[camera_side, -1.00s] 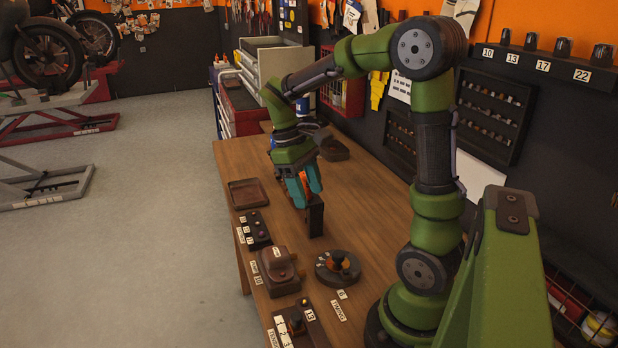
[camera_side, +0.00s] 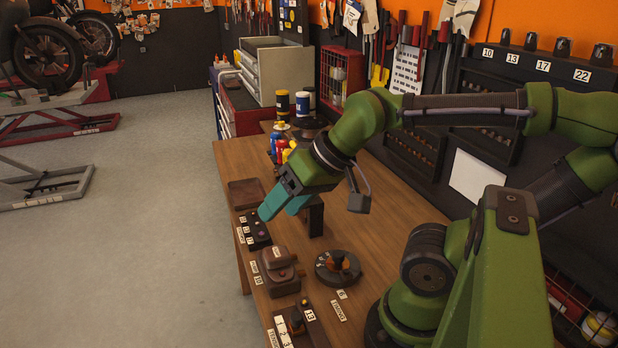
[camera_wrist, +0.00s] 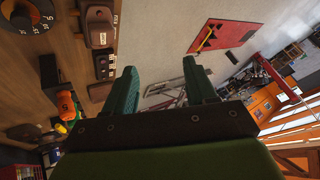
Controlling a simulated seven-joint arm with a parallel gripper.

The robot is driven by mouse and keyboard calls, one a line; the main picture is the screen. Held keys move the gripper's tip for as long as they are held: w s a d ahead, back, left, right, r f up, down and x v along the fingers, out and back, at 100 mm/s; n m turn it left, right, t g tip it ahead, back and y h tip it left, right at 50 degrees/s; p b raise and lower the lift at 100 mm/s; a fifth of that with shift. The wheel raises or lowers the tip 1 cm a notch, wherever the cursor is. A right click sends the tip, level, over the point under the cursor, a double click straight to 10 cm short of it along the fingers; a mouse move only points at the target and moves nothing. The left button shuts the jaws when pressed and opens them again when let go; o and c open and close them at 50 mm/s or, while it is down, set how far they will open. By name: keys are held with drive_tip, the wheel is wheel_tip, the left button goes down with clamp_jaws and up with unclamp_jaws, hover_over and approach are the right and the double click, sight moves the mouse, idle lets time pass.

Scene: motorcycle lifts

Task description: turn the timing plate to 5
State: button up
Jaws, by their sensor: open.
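The timing plate (camera_side: 338,268) is a round dark dial with a dark knob on top and an orange patch, lying on the wooden bench in the side view. A small number tag and a long label lie in front of it. In the wrist view a round dial with pale numerals (camera_wrist: 28,14) is cut off at the upper left. I cannot read its setting. My gripper (camera_side: 283,208) is open, with teal fingers and nothing between them. It is above the bench, behind and left of the dial and apart from it. The wrist view also shows both fingers (camera_wrist: 162,75) spread.
A brown lever box (camera_side: 280,272) stands left of the dial, with a switch panel (camera_side: 302,325) in front. A small button box (camera_side: 256,230) and a dark upright block (camera_side: 316,219) are near my fingers. Bottles (camera_side: 283,150) stand behind. Bare wood lies right of the block.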

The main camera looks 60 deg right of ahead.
idle(0.7)
drive_tip(key=shift+o, duration=0.8)
drive_tip(key=o, duration=0.5)
drive_tip(key=d, duration=0.1)
drive_tip(key=w+d+m, duration=0.1)
drive_tip(key=d, duration=0.1)
drive_tip(key=shift+w+h, duration=0.3)
drive_tip(key=shift+h, duration=0.1)
drive_tip(key=shift+o, duration=0.8)
drive_tip(key=w+d+r+m+g+h, duration=0.1)
drive_tip(key=w+d+r+m+h, duration=0.1)
drive_tip(key=d, duration=0.6)
drive_tip(key=shift+w+d+r, duration=0.4)
drive_tip(key=shift+w+r, duration=0.25)
drive_tip(key=shift+w, duration=0.4)
drive_tip(key=d+r+m+g+h, duration=0.25)
drive_tip(key=d+r, duration=0.45)
drive_tip(key=d, duration=0.5)
drive_tip(key=shift+n+g, duration=0.25)
drive_tip(key=x, duration=1)
drive_tip(key=shift+w+a+f, duration=0.2)
drive_tip(key=shift+w+f, duration=0.05)
drive_tip(key=shift+w, duration=0.15)
